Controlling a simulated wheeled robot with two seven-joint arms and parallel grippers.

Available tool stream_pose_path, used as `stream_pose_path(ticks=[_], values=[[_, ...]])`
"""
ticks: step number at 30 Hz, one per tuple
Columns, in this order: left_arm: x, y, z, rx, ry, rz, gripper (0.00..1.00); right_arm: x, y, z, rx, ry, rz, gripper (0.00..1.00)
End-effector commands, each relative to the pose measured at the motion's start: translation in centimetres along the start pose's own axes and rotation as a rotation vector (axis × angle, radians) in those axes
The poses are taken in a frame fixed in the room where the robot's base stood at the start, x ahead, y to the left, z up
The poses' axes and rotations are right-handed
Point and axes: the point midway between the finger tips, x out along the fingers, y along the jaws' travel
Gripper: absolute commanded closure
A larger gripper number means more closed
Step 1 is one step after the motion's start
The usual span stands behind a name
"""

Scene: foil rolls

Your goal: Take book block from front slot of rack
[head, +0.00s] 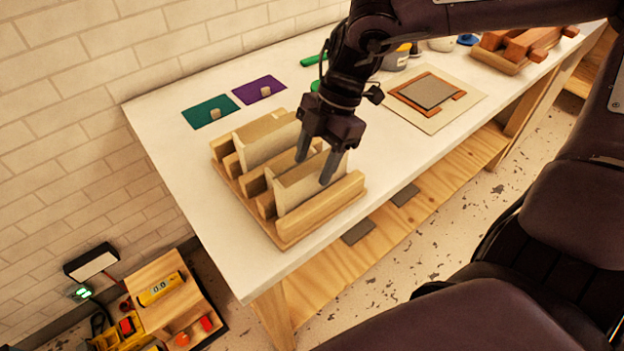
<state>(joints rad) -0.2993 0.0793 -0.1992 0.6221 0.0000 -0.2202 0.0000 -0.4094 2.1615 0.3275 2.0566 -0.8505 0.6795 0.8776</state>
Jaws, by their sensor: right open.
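The wooden rack (226,178) stands on the left part of the white table, with slots between its light wood bars. A cream book block (291,196) stands upright in the front slot. Another cream block (262,149) stands in a slot further back. My right gripper (315,168) is open and points down at the front block. One finger appears on the far side of the block's top edge and the other over its near face. Whether either finger touches it I cannot tell. My left gripper is not in view.
A green card (205,110) and a purple card (259,89) lie behind the rack. A board with a grey panel (427,92) lies to the right, with a wooden tray (496,60) further off. The table edge is just in front of the rack.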

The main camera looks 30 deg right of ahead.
Motion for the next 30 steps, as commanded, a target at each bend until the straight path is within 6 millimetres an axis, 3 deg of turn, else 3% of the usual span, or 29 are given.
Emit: stream_pose_path(ticks=[30], values=[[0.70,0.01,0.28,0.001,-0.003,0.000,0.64,0.59,0.03,0.18,0.000,0.000,0.001,0.47]])
